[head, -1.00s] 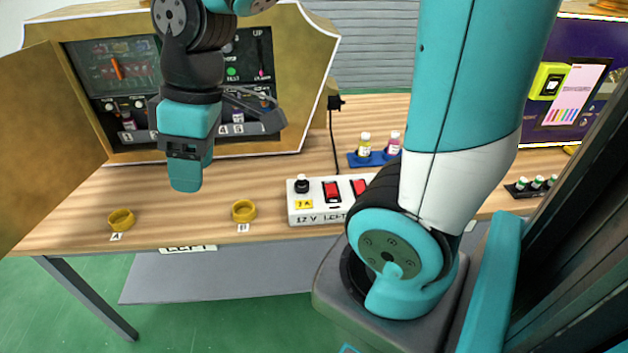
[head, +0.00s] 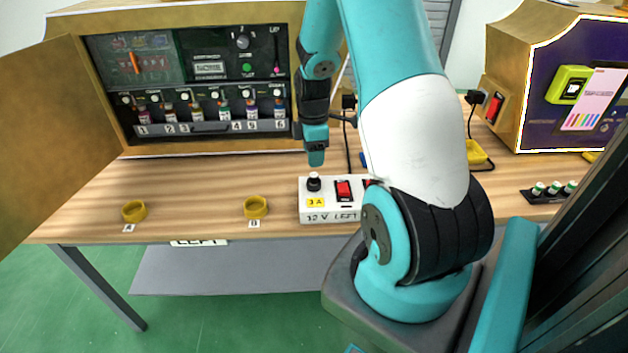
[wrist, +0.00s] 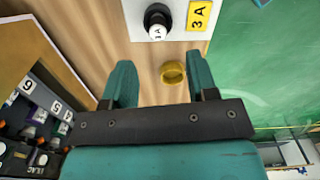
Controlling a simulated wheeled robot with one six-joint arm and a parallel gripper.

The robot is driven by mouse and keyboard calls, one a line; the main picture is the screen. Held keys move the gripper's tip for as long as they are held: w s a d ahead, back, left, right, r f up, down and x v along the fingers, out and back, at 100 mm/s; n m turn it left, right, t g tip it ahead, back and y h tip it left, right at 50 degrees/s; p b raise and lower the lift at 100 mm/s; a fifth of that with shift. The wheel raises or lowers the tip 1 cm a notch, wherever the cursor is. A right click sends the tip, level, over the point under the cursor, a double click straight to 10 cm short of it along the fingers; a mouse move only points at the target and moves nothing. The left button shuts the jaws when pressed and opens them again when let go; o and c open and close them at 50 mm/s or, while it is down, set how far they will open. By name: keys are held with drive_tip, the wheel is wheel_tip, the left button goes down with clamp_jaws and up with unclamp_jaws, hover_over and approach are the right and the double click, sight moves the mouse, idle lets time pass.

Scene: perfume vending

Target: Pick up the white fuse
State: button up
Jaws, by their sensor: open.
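A white fuse cap marked 1 A (wrist: 157,32) shows in the wrist view, set in a round black holder (wrist: 157,14) on the white 12 V box. In the head view the black holder (head: 314,182) stands on the left end of that box (head: 330,215), beside a yellow 3 A label. My gripper (wrist: 162,75) is open and nothing is held between its fingers. In the wrist view the holder lies beyond the fingertips, roughly in line with the gap. In the head view my gripper (head: 316,158) hangs just above and behind the holder.
Two yellow rings, A (head: 133,211) and B (head: 256,207), lie on the wooden table left of the box. An open cabinet (head: 190,80) with several numbered bottles stands behind. A red switch (head: 343,190) sits right of the holder. The table's left front is mostly clear.

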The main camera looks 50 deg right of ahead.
sight(314, 175)
wheel_tip(314, 175, down, 8)
drive_tip(key=shift+d+r+p, duration=0.1)
drive_tip(key=shift+r+p, duration=0.15)
drive_tip(key=shift+p, duration=0.15)
clamp_jaws()
